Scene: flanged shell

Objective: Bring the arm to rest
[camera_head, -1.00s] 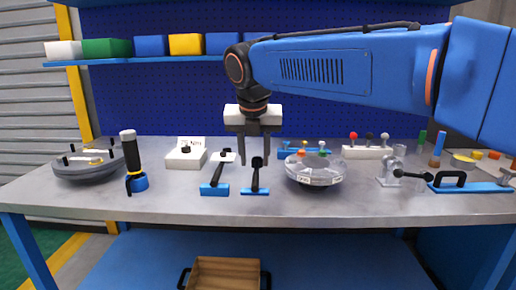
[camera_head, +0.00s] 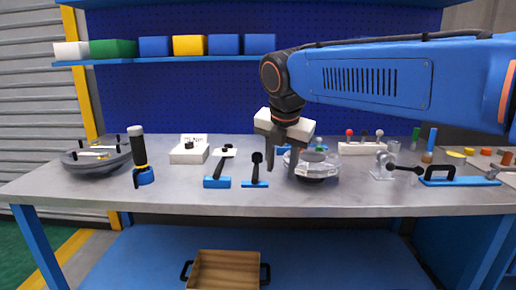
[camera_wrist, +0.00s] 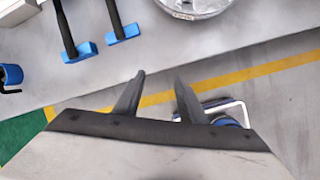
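My gripper (camera_head: 283,152) hangs over the workbench (camera_head: 300,197), tilted, its two dark fingers apart with nothing between them. In the head view it is in front of the left side of the round clear-topped flanged shell (camera_head: 318,166), partly covering it. In the wrist view the open fingers (camera_wrist: 160,95) point towards the bench's front edge and the floor beyond. The shell (camera_wrist: 195,6) is at the top of that view, apart from the fingers.
Two black-handled blue tools (camera_head: 217,181) (camera_head: 255,183) lie left of the gripper. A black-and-blue upright tool (camera_head: 139,160) and a grey round flange (camera_head: 97,160) stand further left. A toggle clamp (camera_head: 460,181) is at right. A wooden crate (camera_head: 228,255) sits below. Bare bench lies in front.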

